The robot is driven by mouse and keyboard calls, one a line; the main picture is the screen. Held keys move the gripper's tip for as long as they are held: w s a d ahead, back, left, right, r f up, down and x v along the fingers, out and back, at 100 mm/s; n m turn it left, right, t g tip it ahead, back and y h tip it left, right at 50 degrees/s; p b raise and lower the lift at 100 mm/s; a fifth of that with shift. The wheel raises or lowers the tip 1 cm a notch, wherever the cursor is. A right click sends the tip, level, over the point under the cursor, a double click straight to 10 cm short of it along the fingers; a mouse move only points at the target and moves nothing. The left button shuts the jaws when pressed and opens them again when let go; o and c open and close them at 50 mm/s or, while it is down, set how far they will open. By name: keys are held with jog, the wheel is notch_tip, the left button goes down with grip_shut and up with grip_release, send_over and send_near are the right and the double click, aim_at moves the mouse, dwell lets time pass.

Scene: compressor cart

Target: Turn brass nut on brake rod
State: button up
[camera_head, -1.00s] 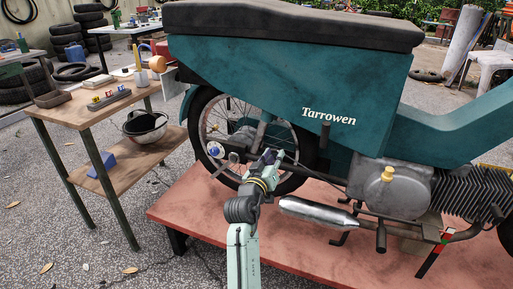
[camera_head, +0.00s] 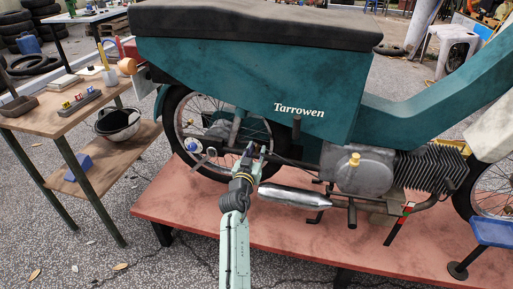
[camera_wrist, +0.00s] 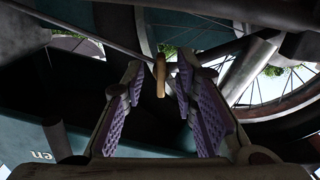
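The brass nut (camera_wrist: 160,75) shows in the wrist view as a small tan piece between my gripper's fingertips. The thin brake rod (camera_wrist: 100,36) runs to it from the upper left. My gripper (camera_wrist: 160,84) has its two purple-padded fingers apart, with a visible gap on each side of the nut. In the head view my gripper (camera_head: 252,152) is in front of the rear wheel (camera_head: 190,130) of the teal motorcycle (camera_head: 250,85). I cannot make out the nut in the head view; my gripper may hide it.
The silver exhaust (camera_head: 295,196) lies just right of my arm, above the red platform (camera_head: 190,200). A wooden bench (camera_head: 50,125) with tools stands at the left, a bowl (camera_head: 118,122) on its shelf.

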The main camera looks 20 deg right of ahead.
jog(key=shift+w+d, duration=0.3)
jog(key=shift+w, duration=0.25)
jog(key=shift+c, duration=0.6)
grip_shut()
